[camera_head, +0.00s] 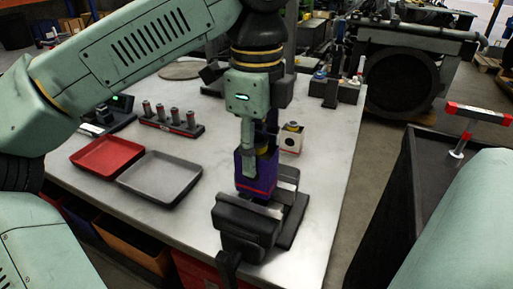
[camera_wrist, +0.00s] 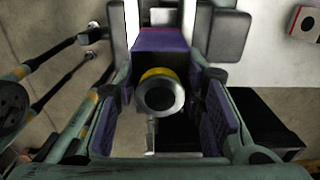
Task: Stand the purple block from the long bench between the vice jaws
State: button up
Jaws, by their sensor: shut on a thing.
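The purple block (camera_head: 256,182) is upright in my gripper (camera_head: 257,150), directly over the vice (camera_head: 250,222). A yellow-ringed round top shows on it; in the wrist view this grey and yellow ring (camera_wrist: 160,92) lies between my fingers. My gripper is shut on the block. In the wrist view, the block's purple face (camera_wrist: 163,40) appears between the two pale jaw plates of the vice (camera_wrist: 188,22). In the head view the block's lower edge is close to the dark front jaw. I cannot tell whether the block rests on the vice.
A white block (camera_head: 290,140) with a yellow-ringed top stands just behind the vice. A red tray (camera_head: 106,156), a grey tray (camera_head: 160,178) and a rack of several cylinders (camera_head: 172,124) lie to the left. The bench (camera_head: 318,215) is clear right of the vice.

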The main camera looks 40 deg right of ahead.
jog(key=shift+f+b, duration=0.35)
jog(key=shift+f, duration=0.15)
jog(key=shift+f+b, duration=0.3)
jog(key=shift+f, duration=0.1)
jog(key=shift+f, duration=0.3)
dwell(0.5)
jog(key=shift+f+b, duration=0.35)
jog(key=shift+b, duration=0.15)
jog(key=shift+f, duration=0.1)
jog(key=shift+f+b, duration=0.35)
jog(key=shift+f+b, duration=0.4)
jog(key=shift+f, duration=0.05)
dwell(0.4)
jog(key=o, duration=1.2)
